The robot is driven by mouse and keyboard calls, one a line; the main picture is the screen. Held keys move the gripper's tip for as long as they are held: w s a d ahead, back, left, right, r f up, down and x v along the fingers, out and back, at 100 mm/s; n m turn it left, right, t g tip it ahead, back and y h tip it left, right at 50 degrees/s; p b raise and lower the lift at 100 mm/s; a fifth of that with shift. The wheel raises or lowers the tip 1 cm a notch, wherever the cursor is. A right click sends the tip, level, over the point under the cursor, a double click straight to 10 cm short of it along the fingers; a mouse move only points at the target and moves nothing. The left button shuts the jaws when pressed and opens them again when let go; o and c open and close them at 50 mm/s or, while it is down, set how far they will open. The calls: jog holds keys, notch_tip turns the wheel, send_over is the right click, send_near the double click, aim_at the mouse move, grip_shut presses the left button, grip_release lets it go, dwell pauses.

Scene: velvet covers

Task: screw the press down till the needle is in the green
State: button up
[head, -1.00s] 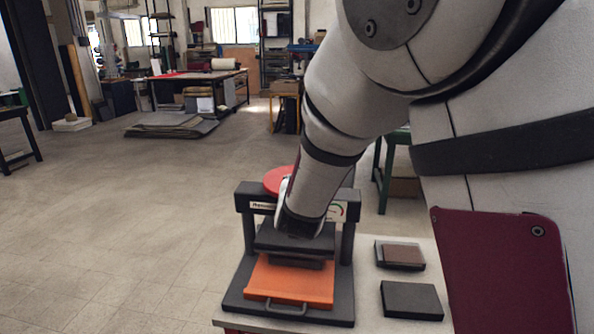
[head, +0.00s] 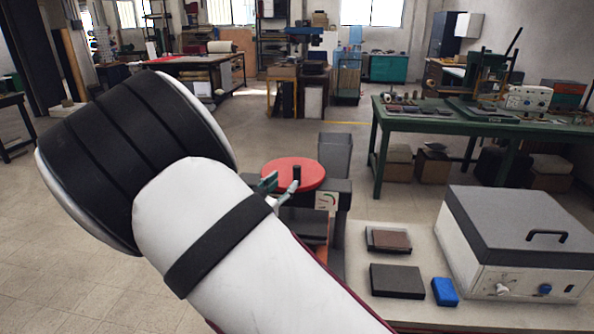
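The press has a red round wheel (head: 312,178) on top, with a small dark upright peg on it. A small pale gauge (head: 326,201) with a coloured arc sits on the press's dark crossbar, below the wheel's right side. The needle is too small to read. My gripper (head: 278,188) is at the wheel's near left edge, its two fingertips apart with nothing seen between them. I cannot tell whether a finger touches the wheel. My arm hides the left part of the press and most of its orange plate (head: 316,230).
Right of the press, the pale table holds a brown block on a grey tray (head: 370,241), a dark block (head: 397,281), a blue block (head: 445,291) and a large grey-lidded box (head: 520,235). A green workbench (head: 385,118) stands behind. Open floor lies left.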

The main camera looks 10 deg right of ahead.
aim_at(295, 172)
jog(key=x, duration=0.9)
grip_shut()
